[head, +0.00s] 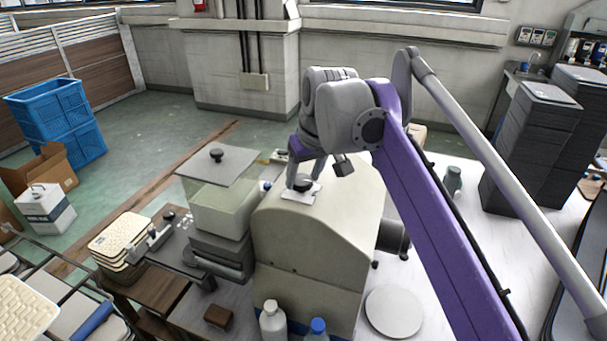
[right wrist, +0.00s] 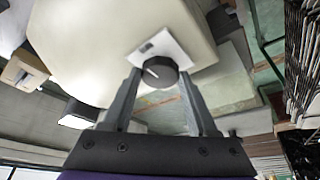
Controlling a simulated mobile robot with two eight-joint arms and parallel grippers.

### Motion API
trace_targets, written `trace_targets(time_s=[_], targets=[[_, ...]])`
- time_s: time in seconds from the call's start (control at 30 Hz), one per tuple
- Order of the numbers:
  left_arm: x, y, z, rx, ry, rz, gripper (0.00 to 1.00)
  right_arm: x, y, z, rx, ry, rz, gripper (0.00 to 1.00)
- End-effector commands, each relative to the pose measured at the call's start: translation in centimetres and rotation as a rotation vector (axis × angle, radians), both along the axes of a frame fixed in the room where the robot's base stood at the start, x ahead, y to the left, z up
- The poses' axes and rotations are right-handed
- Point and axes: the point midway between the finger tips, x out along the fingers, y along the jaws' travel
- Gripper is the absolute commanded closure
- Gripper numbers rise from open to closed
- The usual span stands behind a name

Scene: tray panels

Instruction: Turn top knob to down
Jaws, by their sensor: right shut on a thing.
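The top knob (head: 303,184) is black and round, on a white plate (head: 313,196) on top of a cream machine (head: 310,235) with a rounded hood. It also shows in the right wrist view (right wrist: 160,74), with a short white mark on its face. My right gripper (right wrist: 160,78) reaches it from above, one finger on each side, shut on the knob. In the head view the fingers partly hide the knob. My left gripper is in neither view.
Left of the machine stands a clear-sided box with a black-handled lid (head: 232,167). A white bottle (head: 272,322) and a blue-capped bottle (head: 317,331) stand in front. A round pale disc (head: 394,312) lies to the right. Dark stacked trays (head: 530,150) stand at the far right.

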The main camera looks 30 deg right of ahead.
Motion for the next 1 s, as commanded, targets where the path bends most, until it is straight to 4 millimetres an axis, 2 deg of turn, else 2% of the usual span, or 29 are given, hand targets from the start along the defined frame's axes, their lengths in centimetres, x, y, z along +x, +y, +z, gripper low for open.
trace_targets(time_s=[0.07,0.1,0.23,0.27,0.53,0.67,0.77,1.0], targets=[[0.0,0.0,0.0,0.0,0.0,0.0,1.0,0.0,0.0,0.0,0.0,0.0,0.001,0.97],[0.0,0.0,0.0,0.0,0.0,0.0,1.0,0.0,0.0,0.0,-0.001,0.0,0.001,0.38],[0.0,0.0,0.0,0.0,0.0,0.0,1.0,0.0,0.0,0.0,-0.001,0.0,0.0,0.14],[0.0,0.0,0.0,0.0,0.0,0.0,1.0,0.0,0.0,0.0,-0.001,0.001,0.0,0.12],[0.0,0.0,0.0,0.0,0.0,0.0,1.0,0.0,0.0,0.0,0.0,0.001,-0.001,0.12],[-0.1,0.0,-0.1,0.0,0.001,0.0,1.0,-0.3,0.0,0.8,0.0,0.001,-0.001,0.12],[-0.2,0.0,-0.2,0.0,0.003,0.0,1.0,-0.9,0.0,2.1,0.0,0.001,-0.002,0.12],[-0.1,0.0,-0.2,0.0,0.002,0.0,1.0,-2.8,0.1,6.7,-0.001,0.0,-0.002,0.12]])
